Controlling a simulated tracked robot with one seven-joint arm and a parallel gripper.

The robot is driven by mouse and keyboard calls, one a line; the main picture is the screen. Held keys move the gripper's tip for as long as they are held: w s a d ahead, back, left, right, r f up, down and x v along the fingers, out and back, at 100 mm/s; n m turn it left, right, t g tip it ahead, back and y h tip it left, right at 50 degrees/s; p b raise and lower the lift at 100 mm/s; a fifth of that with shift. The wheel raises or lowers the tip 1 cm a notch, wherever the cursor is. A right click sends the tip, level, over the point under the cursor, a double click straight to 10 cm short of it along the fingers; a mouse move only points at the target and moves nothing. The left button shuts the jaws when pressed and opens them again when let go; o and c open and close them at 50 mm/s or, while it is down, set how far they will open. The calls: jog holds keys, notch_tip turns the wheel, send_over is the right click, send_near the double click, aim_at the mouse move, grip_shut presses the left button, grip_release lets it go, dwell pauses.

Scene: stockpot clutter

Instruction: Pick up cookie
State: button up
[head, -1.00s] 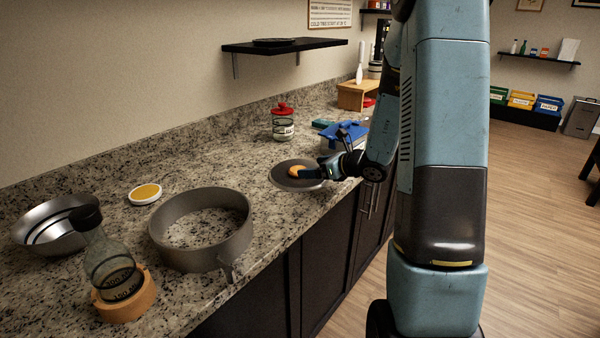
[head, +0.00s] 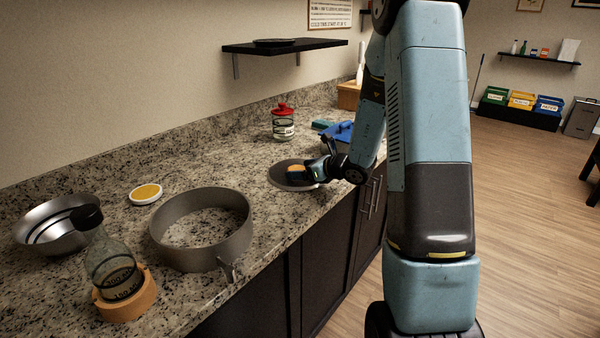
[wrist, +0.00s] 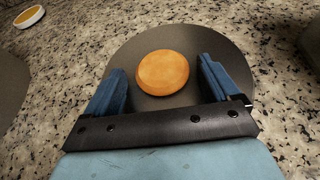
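The cookie (wrist: 163,72) is a round orange-brown disc. It lies on a dark grey round plate (wrist: 135,50) on the granite counter. The cookie also shows in the head view (head: 296,170), partly covered by my gripper (head: 310,172), with the plate (head: 282,180) around it. In the wrist view my gripper (wrist: 162,68) is open, with one blue finger on each side of the cookie. Gaps show between the cookie and both fingers. The cookie's far part extends past the fingertips. I cannot tell the fingers' exact height above the plate.
A wide grey ring-shaped vessel (head: 168,240) stands left of the plate. A red-lidded jar (head: 283,124) and blue item (head: 342,131) stand behind.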

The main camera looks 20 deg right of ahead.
jog(key=shift+s+d+f, duration=0.1)
jog(key=shift+d+f, duration=0.15)
jog(key=shift+f, duration=0.05)
jog(key=c, duration=0.7)
